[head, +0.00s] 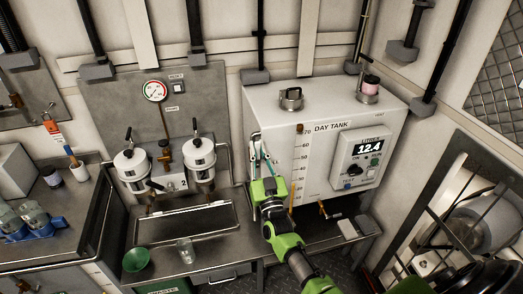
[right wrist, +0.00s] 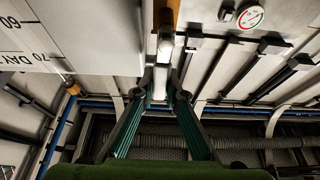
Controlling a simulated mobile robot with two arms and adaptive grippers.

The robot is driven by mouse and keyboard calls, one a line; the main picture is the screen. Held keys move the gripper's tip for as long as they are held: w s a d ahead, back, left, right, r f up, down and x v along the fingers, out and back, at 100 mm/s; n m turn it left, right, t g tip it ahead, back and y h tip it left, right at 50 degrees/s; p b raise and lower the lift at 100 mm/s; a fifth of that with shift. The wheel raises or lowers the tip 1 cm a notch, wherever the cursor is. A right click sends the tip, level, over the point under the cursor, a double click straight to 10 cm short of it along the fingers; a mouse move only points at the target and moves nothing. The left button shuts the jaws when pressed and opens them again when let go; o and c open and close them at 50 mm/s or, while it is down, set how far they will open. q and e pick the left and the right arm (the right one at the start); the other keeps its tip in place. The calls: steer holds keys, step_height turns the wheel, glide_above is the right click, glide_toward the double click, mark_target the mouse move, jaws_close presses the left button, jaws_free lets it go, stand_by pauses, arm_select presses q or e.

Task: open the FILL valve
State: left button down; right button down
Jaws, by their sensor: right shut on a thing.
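My right gripper (head: 262,155) reaches up at the left side of the white day tank (head: 270,106). In the right wrist view its two fingers (right wrist: 161,78) are closed in on a pale, narrow lever, which I take to be the handle of the FILL valve (right wrist: 166,48). A brown-orange body shows just above the lever in that view. No FILL label can be read, and the gripper covers most of the valve in the head view. The lever's exact angle is hard to tell. My left gripper is not in view.
The tank front carries a level scale and a display box (head: 361,158) reading 12.4. A brass tap (head: 323,209) sits low on the tank front. Left of the gripper are two white filter housings (head: 199,158), a pressure gauge (head: 154,91), a metal tray (head: 185,222) and a green funnel (head: 137,259).

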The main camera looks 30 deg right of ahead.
steer(key=shift+a+f+n+y, duration=0.1)
steer(key=shift+a+n+y, duration=0.25)
steer(key=shift+n, duration=0.35)
steer(key=shift+y, duration=0.25)
steer(key=c, duration=2)
jaws_free()
steer(key=shift+w+a, duration=0.15)
steer(key=shift+a, duration=0.05)
steer(key=shift+d, duration=0.1)
steer(key=shift+s+f, duration=0.1)
steer(key=shift+s, duration=0.2)
steer(key=v, duration=1.1)
steer(key=shift+s+a+f, duration=0.1)
steer(key=shift+s+a, duration=0.1)
steer(key=shift+a, duration=0.05)
